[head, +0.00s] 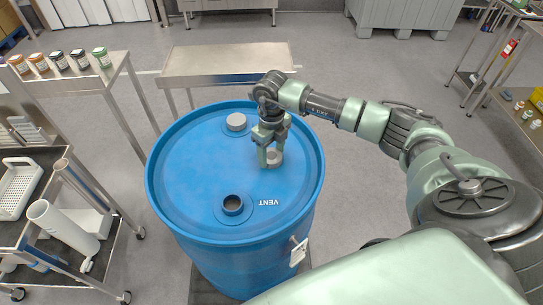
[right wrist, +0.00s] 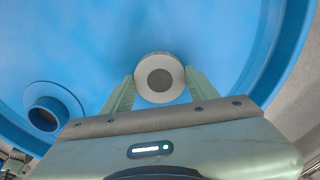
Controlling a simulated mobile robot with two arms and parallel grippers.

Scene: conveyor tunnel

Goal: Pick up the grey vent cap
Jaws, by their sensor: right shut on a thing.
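The grey vent cap (head: 274,157) is a short round cap over the right part of the blue drum's lid (head: 190,170). My right gripper (head: 270,158) points down and is shut on it. In the right wrist view the cap (right wrist: 160,78) sits between the two pale green fingers (right wrist: 158,90), with a darker disc in its middle. I cannot tell whether it touches the lid. The open vent hole (head: 232,204), with a raised blue collar, is beside the white word VENT; it also shows in the right wrist view (right wrist: 47,116). My left gripper is not in view.
Another grey cap (head: 236,121) sits on a fitting at the lid's far side. A raised rim (head: 150,185) rings the lid. A steel bench (head: 225,62) stands behind the drum. A cart (head: 65,235) with a white tube is on the left.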

